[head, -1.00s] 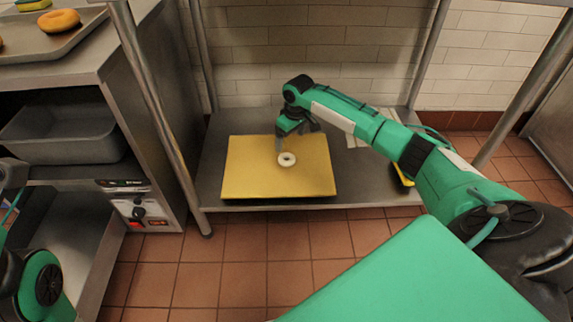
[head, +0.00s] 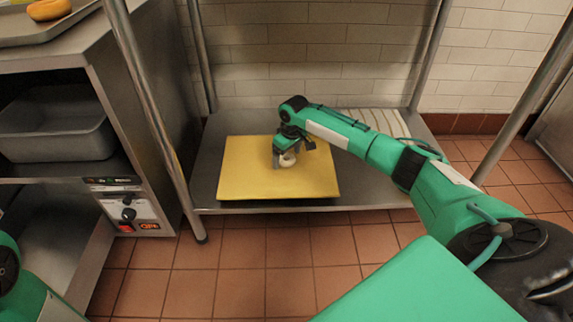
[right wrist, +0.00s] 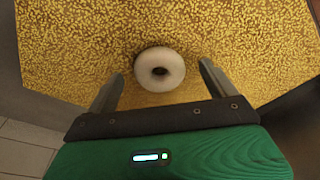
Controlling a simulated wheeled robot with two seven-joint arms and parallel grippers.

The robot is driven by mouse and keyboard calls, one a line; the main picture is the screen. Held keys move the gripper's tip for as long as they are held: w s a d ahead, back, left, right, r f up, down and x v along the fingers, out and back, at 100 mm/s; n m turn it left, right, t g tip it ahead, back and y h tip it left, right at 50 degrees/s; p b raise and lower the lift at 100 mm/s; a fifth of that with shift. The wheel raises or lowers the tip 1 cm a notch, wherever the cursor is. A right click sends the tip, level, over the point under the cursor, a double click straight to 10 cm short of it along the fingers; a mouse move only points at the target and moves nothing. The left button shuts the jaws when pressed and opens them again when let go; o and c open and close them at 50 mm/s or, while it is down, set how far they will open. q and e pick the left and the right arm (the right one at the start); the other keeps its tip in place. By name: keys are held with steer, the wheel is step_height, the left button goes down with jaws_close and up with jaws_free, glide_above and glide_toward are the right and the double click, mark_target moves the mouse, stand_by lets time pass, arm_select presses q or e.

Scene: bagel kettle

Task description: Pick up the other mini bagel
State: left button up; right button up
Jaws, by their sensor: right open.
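A white, ring-shaped mini bagel (head: 288,159) lies on a yellow board (head: 240,180) on the low metal shelf. My right gripper (head: 284,160) is over it, fingers pointing down, and partly covers it in the head view. In the right wrist view the mini bagel (right wrist: 159,70) lies on the yellow board (right wrist: 230,40). The open right gripper (right wrist: 160,88) has one finger on each side of it, with a gap on both sides. My left arm shows only at the lower left edge of the head view; its gripper is out of frame.
The low shelf (head: 212,160) has metal posts (head: 150,110) at its sides. At left, a counter holds a tray (head: 45,30) with an orange-brown bagel (head: 49,9); a grey pan (head: 55,130) sits beneath. A striped cloth (head: 375,122) lies behind my right arm.

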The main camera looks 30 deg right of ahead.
steer(key=shift+f, duration=0.1)
steer(key=c, duration=1)
steer(key=shift+c, duration=0.2)
